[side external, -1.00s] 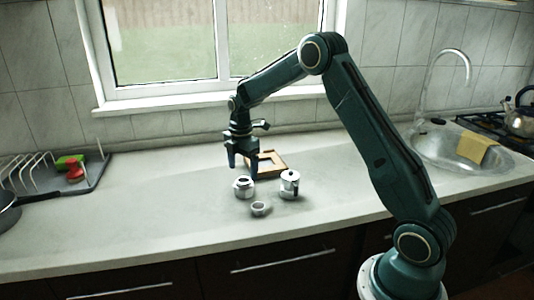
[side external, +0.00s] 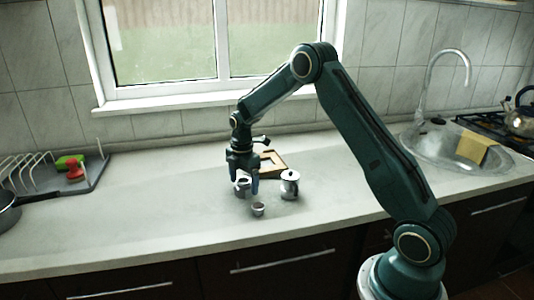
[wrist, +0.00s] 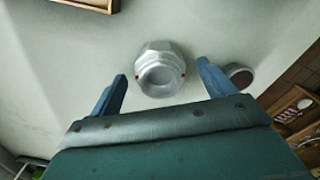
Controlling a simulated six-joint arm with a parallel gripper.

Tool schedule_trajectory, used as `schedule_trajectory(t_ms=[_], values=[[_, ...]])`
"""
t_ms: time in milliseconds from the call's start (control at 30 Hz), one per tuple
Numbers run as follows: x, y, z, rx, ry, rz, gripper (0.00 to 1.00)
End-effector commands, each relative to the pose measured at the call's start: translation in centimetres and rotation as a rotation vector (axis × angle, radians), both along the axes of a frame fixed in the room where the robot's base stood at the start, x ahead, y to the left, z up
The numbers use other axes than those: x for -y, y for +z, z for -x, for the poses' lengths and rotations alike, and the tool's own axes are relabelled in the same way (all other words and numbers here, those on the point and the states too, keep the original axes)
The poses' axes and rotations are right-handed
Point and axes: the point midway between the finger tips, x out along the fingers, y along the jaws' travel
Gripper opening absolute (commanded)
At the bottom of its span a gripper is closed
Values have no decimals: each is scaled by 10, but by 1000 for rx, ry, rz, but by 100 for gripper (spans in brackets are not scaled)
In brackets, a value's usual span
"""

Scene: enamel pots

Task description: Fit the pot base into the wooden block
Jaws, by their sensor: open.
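The pot base (side external: 241,188) is a faceted silver metal piece standing upright on the counter. In the wrist view the pot base (wrist: 160,72) lies between my two blue fingers, with a gap on each side. My gripper (side external: 246,184) is open and low over it, fingers pointing down; it also shows in the wrist view (wrist: 161,74). In the side view the fingers partly hide the pot base. The wooden block (side external: 281,163) lies flat behind it, partly hidden by my gripper; only its edge (wrist: 92,4) shows at the top left of the wrist view.
A silver pot top with a lid (side external: 290,186) stands to the right. A small round metal part (side external: 258,209) sits in front, and shows beside my right-hand finger in the wrist view (wrist: 240,76). A dish rack (side external: 75,178) is far left.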

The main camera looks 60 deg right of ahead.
Motion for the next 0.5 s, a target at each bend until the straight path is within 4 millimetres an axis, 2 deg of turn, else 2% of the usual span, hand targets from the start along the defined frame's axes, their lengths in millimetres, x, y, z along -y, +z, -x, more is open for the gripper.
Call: schedule_trajectory(t_ms=[67,100,367,500], values=[[0,0,0,0,0,0,82],[0,0,0,0,0,0,78],[0,0,0,0,0,0,27],[0,1,0,2,0,0,25]])
